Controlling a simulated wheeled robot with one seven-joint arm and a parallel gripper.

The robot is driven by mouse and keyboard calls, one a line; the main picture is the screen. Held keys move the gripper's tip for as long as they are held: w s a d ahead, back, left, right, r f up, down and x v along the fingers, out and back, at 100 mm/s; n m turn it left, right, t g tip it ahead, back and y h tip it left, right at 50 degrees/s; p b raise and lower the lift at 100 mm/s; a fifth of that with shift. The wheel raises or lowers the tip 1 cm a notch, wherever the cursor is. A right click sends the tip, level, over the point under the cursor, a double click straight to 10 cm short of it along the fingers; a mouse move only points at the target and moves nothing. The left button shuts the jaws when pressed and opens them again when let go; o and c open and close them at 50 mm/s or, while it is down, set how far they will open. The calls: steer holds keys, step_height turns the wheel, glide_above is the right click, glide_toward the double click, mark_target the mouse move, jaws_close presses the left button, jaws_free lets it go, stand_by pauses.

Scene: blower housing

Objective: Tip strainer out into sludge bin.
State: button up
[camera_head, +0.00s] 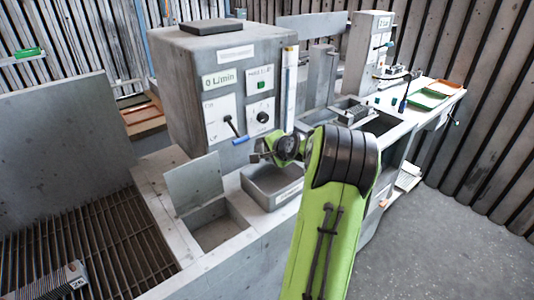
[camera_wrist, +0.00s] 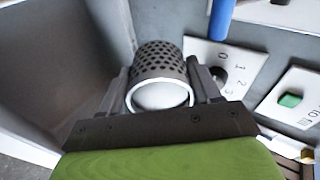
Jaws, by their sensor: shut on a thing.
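The strainer (camera_wrist: 160,80) is a dark perforated cylinder with a pale, bright-rimmed round end facing the wrist camera. My gripper (camera_wrist: 168,88) is shut on it, with one jaw on each side. In the head view my gripper (camera_head: 262,152) is in front of the grey machine, above a grey open box with a white label (camera_head: 262,195). The strainer is too small or hidden to make out there. That box may be the sludge bin; its label is too small to read. Left of it is a square opening (camera_head: 213,232) with a raised lid (camera_head: 194,183).
The machine front (camera_head: 225,85) carries a blue-handled lever (camera_head: 240,140), a dial (camera_head: 262,117) and a green button (camera_head: 262,85), all close to my gripper. A grating (camera_head: 80,245) lies at left. A bench with trays (camera_head: 430,98) stands at right.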

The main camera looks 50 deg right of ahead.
steer(key=shift+s+f+t+b, duration=0.1)
steer(key=shift+t+b, duration=0.6)
steer(key=shift+b, duration=0.95)
steer(key=shift+s+a+r+m+t+h+b, duration=0.25)
steer(key=shift+t+b, duration=0.6)
steer(key=shift+b, duration=1.05)
steer(key=shift+d+r+m+t+h+b, duration=0.25)
steer(key=shift+t+b, duration=0.6)
steer(key=shift+b, duration=1.05)
steer(key=shift+a+r+b, duration=0.15)
steer(key=shift+r+b, duration=0.05)
steer(key=shift+b, duration=0.1)
steer(key=shift+s+h, duration=0.1)
steer(key=shift+h, duration=0.2)
